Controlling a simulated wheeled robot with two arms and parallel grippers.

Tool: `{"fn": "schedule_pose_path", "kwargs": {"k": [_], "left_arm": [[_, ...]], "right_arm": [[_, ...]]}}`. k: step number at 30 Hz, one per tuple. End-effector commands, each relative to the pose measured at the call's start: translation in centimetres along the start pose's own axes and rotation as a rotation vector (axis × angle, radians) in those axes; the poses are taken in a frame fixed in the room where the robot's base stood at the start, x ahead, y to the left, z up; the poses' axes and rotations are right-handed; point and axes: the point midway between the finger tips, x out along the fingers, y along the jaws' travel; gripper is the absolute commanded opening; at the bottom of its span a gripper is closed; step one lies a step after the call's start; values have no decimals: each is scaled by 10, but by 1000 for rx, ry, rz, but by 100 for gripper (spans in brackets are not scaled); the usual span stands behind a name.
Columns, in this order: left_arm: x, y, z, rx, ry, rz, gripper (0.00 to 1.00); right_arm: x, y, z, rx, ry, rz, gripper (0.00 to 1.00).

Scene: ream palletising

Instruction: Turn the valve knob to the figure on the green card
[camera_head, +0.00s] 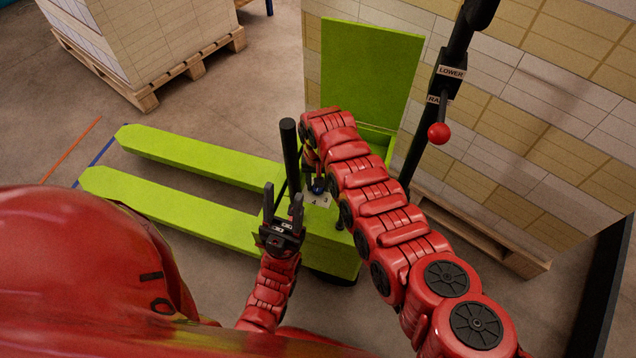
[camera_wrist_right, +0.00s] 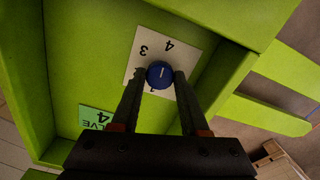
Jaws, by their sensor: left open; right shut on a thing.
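The blue valve knob (camera_wrist_right: 160,75) has a white line on top, running nearly up and down in the right wrist view. It sits on a white dial plate (camera_wrist_right: 140,73) where a 3 and a 4 show; the figures below the knob are partly hidden. The green card (camera_wrist_right: 97,118) reads VALVE 4. My right gripper (camera_wrist_right: 160,82) is shut on the knob, one finger at each side. In the head view the knob (camera_head: 318,190) is partly covered by my right arm. My left gripper (camera_head: 283,203) is open and empty, left of the knob.
The green pallet truck's forks (camera_head: 190,160) extend left. Its raised lid (camera_head: 370,75) stands behind my right arm. A black post (camera_head: 290,155) rises close to both grippers. A red-balled lever (camera_head: 439,133) hangs at right.

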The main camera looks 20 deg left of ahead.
Motion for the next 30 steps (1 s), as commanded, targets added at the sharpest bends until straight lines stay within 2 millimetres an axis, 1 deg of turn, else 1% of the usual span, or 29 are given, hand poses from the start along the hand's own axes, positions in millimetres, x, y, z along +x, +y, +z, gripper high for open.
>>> {"fn": "schedule_pose_path", "kwargs": {"k": [3, 9, 24, 25, 27, 30], "left_arm": [[0, 0, 0, 0, 0, 0, 50], [0, 0, 0, 0, 0, 0, 50], [0, 0, 0, 0, 0, 0, 50], [0, 0, 0, 0, 0, 0, 50], [0, 0, 0, 0, 0, 0, 50], [0, 0, 0, 0, 0, 0, 50]], "right_arm": [[-1, -1, -1, 54, 3, -1, 0], [-1, -1, -1, 108, 4, -2, 0], [-1, -1, -1, 126, 4, -2, 0], [-1, -1, -1, 126, 4, -2, 46], [-1, -1, -1, 126, 4, -2, 59], [-1, 0, -1, 125, 3, -1, 74]]}}
